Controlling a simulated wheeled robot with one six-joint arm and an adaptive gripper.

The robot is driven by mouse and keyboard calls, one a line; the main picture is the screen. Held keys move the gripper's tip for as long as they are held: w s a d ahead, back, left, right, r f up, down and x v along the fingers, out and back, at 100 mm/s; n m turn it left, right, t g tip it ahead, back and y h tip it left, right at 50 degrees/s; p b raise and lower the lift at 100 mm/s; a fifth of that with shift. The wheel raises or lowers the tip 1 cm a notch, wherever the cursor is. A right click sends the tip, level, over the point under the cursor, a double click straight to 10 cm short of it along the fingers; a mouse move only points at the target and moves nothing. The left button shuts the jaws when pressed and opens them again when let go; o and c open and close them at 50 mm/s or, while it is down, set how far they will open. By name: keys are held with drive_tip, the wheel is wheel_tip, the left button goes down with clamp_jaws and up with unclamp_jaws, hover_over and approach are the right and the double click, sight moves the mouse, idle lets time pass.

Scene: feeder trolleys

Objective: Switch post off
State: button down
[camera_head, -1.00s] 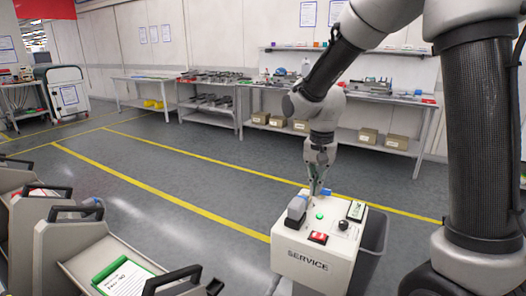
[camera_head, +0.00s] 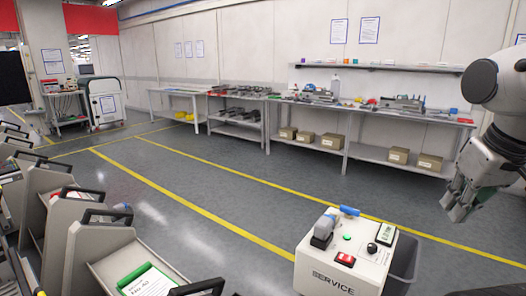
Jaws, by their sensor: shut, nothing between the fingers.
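The post is a white box marked SERVICE (camera_head: 322,277), standing at the lower right of the middle. Its top carries a grey lever-like part on a dark base (camera_head: 323,228), a green button (camera_head: 347,237), a red switch (camera_head: 345,259), a black knob (camera_head: 372,248) and a small framed panel (camera_head: 386,236). A blue part (camera_head: 350,210) shows at its back edge. The red switch is too small to read its position. My gripper (camera_head: 452,212) is at the right edge, above and right of the box, apart from it, shut and empty.
A grey bin (camera_head: 404,262) stands against the box's right side. Feeder trolleys with black handles (camera_head: 100,215) fill the lower left. Workbenches (camera_head: 425,117) line the back wall. Open floor with yellow lines lies between.

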drive_tip(key=m+g+h, duration=0.2)
drive_tip(key=g, duration=0.4)
hover_over(345, 258)
drive_tip(key=s, duration=0.1)
drive_tip(key=w+a+f+x, duration=0.1)
drive_tip(key=w+a+x, duration=0.1)
drive_tip(key=x, duration=1.1)
drive_tip(key=w+m, duration=0.4)
drive_tip(key=m, duration=0.1)
drive_tip(key=shift+t, duration=0.4)
drive_tip(key=f, duration=0.4)
drive_tip(key=d+f, duration=0.1)
drive_tip(key=f, duration=0.4)
drive_tip(key=s+f, duration=0.1)
drive_tip(key=f, duration=0.3)
drive_tip(key=shift+s+d+f, duration=0.1)
drive_tip(key=shift+d+f, duration=0.1)
drive_tip(key=shift+d, duration=0.2)
